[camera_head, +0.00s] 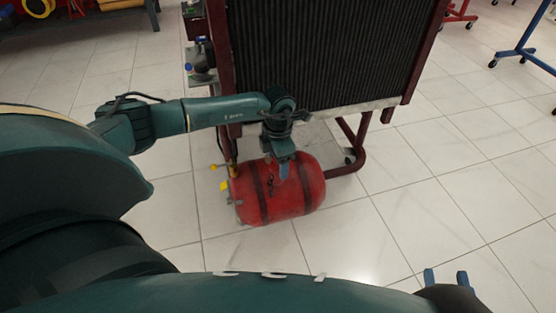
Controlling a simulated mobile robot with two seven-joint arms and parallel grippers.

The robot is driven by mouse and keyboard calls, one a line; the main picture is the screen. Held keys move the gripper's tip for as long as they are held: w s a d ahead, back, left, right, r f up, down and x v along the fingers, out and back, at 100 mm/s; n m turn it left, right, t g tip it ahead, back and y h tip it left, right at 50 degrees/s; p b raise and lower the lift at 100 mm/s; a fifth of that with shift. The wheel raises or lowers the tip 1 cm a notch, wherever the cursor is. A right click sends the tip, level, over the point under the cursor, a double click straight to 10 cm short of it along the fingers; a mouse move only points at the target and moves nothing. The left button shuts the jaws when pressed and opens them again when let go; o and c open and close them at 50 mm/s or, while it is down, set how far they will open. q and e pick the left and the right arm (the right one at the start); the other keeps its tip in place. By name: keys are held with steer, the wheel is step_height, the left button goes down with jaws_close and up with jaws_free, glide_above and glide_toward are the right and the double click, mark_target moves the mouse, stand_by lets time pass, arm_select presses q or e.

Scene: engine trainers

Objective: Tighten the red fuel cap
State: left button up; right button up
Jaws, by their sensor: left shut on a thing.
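A red cylindrical fuel tank (311,192) with dark bands lies on its side at the foot of a dark red engine stand. My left arm reaches in from the left, and my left gripper (284,171) points down at the top of the tank. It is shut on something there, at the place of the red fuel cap. The cap itself is hidden by the fingers or cannot be told apart from the red tank. My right gripper (447,279) is at the lower right, its two blue fingers apart and empty, away from the tank.
A large black radiator (325,45) in a dark red frame (221,62) stands right behind the tank. Yellow fittings (224,186) stick out at the tank's left end. Blue-legged (525,52) and red-legged stands are at the far right. The tiled floor is clear to the right.

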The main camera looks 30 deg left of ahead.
arm_select(q)
steer(key=shift+m, duration=0.7)
steer(key=o, duration=1)
steer(key=shift+r, duration=0.55)
step_height(320, 180, up, 12)
steer(key=p, duration=0.3)
steer(key=shift+r, duration=0.1)
arm_select(e)
steer(key=shift+s+d+m+g+h, duration=0.15)
steer(key=shift+s+m+g+h, duration=0.15)
steer(key=shift+g, duration=0.25)
steer(key=shift+s+d+m+g+h, duration=0.2)
steer(key=shift+g+h, duration=0.1)
steer(key=shift+g, duration=0.25)
